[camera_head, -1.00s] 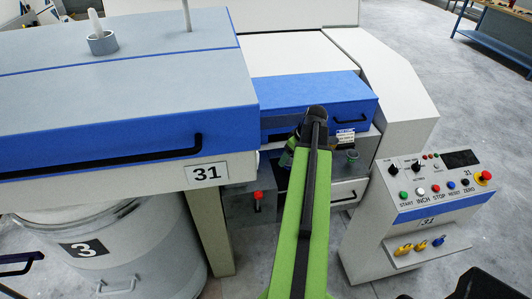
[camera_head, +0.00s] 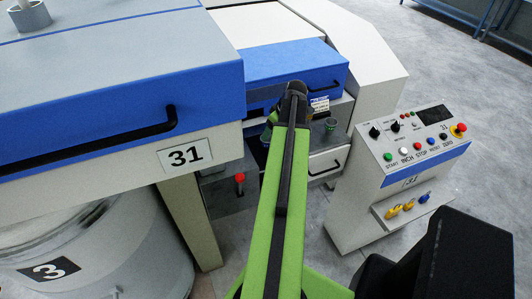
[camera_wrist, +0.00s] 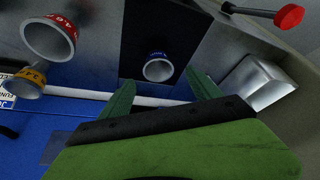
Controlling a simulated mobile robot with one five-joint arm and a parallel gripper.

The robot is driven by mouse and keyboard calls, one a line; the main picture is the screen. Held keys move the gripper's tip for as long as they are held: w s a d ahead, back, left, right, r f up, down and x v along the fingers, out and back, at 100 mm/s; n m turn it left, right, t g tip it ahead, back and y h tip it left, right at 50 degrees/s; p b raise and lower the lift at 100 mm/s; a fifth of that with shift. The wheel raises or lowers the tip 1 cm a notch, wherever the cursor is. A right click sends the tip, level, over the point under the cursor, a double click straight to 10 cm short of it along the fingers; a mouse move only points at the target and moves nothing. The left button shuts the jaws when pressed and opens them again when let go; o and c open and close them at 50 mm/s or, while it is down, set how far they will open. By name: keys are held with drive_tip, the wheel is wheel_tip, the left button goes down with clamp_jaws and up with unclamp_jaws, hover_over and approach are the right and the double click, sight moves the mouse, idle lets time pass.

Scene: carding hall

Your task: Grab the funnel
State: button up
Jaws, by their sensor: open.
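In the wrist view several round metal pieces with coloured bands show. The one with a blue band (camera_wrist: 158,68) sits on a dark surface beyond and between my fingertips; it looks like a funnel. A larger one with a red band (camera_wrist: 50,38) and one with a yellow band (camera_wrist: 26,82) are at the left. Which of them the task names I cannot tell.
A red-knobbed lever (camera_wrist: 289,16) and a metal box-like piece (camera_wrist: 258,82) are at the wrist view's right. In the head view a blue cover (camera_head: 290,62) lies behind my arm, a control panel (camera_head: 432,158) stands right, and machine 31's blue-edged body (camera_head: 90,125) stands left.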

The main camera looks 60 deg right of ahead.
sight(267, 144)
drive_tip(key=b+x, duration=0.1)
drive_tip(key=x, duration=0.2)
drive_tip(key=shift+f+b, duration=0.25)
drive_tip(key=shift+b, duration=0.1)
drive_tip(key=shift+r, duration=0.1)
drive_tip(key=b+x, duration=0.4)
drive_tip(key=x, duration=0.1)
drive_tip(key=shift+d+b, duration=0.2)
drive_tip(key=shift+b, duration=0.15)
clamp_jaws()
